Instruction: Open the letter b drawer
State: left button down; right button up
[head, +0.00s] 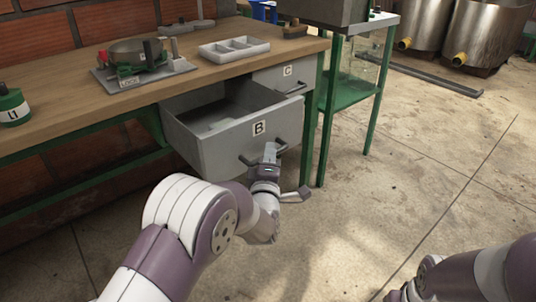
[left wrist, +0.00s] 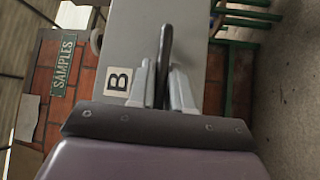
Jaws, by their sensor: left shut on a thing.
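In the left wrist view the two fingers (left wrist: 164,90) stand on either side of the dark handle (left wrist: 163,55), next to the B label (left wrist: 118,82). My right gripper does not show clearly; only part of my right arm is at the lower right.
The closed C drawer (head: 284,76) is right of the opening. On the wooden benchtop (head: 60,117) are a grey divided tray (head: 234,48), a device on a plate (head: 142,64) and a green bottle (head: 13,106). A green-legged stand (head: 376,90) is at the right. The floor in front is clear.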

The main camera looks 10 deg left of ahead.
pick_arm(q)
jog(key=c, duration=1.1)
grip_release()
jog(key=shift+c, duration=0.2)
jog(key=s+d+f+p, duration=0.1)
jog(key=s+p, duration=0.3)
jog(key=s, duration=0.8)
jog(key=shift+s+d+f, duration=0.15)
jog(key=shift+s+f, duration=0.1)
jog(key=shift+f, duration=0.2)
